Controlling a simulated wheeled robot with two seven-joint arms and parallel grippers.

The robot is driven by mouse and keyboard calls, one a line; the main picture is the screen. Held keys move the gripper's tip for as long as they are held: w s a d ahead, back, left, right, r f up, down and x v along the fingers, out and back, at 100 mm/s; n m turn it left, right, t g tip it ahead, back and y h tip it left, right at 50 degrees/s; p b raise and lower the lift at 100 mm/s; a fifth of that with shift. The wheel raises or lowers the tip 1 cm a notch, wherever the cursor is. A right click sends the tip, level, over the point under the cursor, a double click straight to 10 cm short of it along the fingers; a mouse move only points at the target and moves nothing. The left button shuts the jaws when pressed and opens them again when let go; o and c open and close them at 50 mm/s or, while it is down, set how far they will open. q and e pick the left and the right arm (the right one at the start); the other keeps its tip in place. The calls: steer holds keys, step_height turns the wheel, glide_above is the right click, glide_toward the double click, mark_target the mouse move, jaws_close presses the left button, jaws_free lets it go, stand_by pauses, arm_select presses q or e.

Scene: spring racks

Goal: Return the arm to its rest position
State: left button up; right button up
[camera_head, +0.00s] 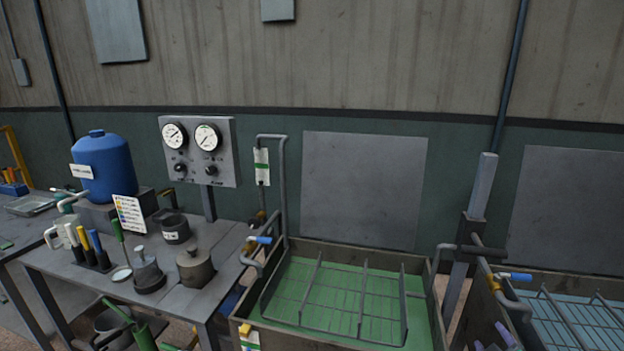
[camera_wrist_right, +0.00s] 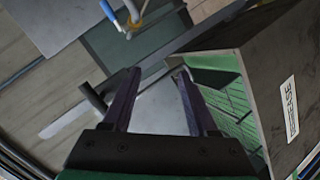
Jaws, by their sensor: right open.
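My right gripper (camera_head: 494,340) shows only by its purple fingertips at the bottom right edge of the head view, in front of the wall between the two basins. In the right wrist view the gripper (camera_wrist_right: 158,75) has its two dark fingers apart, with nothing between them. The rest of the right arm is hidden in the head view. My left gripper is not in view.
A green-lined basin (camera_head: 240,326) with a wire rack (camera_head: 362,300) stands centre right, a blue-lined basin (camera_head: 575,284) at the far right. A grey post (camera_head: 483,188) rises between them. A cluttered workbench (camera_head: 235,235) is at left.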

steer(key=s+a+f+m+g+y, duration=0.4)
steer(key=s+a+f+g+y, duration=0.35)
steer(key=s+a+f, duration=0.7)
step_height(320, 180, down, 26)
steer(key=s+a+g+h+b, duration=0.1)
steer(key=s+g, duration=0.1)
steer(key=s+d+f+g, duration=0.1)
steer(key=s+d+f, duration=0.1)
steer(key=s+f, duration=1)
steer(key=s+b, duration=0.1)
steer(key=s, duration=0.2)
steer(key=shift+s+d+f, duration=0.15)
steer(key=shift+d+f, duration=0.1)
steer(key=shift+s, duration=0.1)
